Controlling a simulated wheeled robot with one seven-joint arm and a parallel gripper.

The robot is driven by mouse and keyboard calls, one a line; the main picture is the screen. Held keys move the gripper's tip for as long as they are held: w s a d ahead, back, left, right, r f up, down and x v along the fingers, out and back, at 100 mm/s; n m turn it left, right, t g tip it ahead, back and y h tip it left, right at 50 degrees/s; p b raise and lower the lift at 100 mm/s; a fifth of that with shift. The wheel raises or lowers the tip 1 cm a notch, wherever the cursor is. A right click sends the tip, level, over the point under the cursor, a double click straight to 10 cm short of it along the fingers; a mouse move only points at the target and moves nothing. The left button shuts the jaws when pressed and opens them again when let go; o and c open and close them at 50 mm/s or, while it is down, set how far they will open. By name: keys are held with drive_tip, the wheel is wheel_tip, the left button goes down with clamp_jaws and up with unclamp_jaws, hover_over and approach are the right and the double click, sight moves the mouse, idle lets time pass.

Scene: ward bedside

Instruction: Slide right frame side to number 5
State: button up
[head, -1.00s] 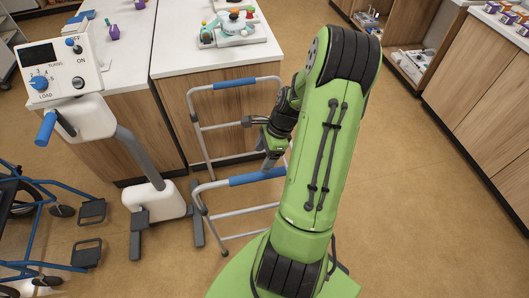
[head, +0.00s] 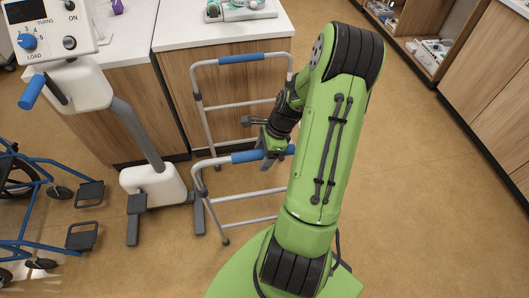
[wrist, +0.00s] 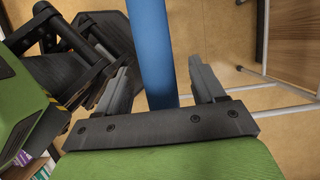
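A grey tubular walking frame stands on the floor in the middle of the head view. Its far side carries a blue grip (head: 241,58) and its near side another blue grip (head: 248,156). My gripper (head: 272,150) is at the right part of the near grip, partly hiding it. In the wrist view the near blue grip (wrist: 152,45) passes between the two fingers of my gripper (wrist: 163,66). The fingers are open, with a gap on each side. No number is visible on the frame; a load dial (head: 27,41) with numbers is on the exercise machine.
The white exercise machine (head: 88,86) stands left of the frame. A blue wheelchair (head: 40,200) is at the left edge. A white-topped cabinet (head: 222,33) is behind the frame. Open floor (head: 420,190) lies to the right.

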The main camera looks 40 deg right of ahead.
drive_tip(key=c, duration=1)
drive_tip(key=shift+r+p, duration=3.65)
drive_tip(key=shift+r, duration=0.25)
drive_tip(key=o, duration=1.1)
drive_tip(key=shift+f, duration=0.1)
drive_tip(key=shift+o, duration=0.2)
drive_tip(key=p+v, duration=0.6)
drive_tip(key=v, duration=0.1)
drive_tip(key=shift+p, duration=0.3)
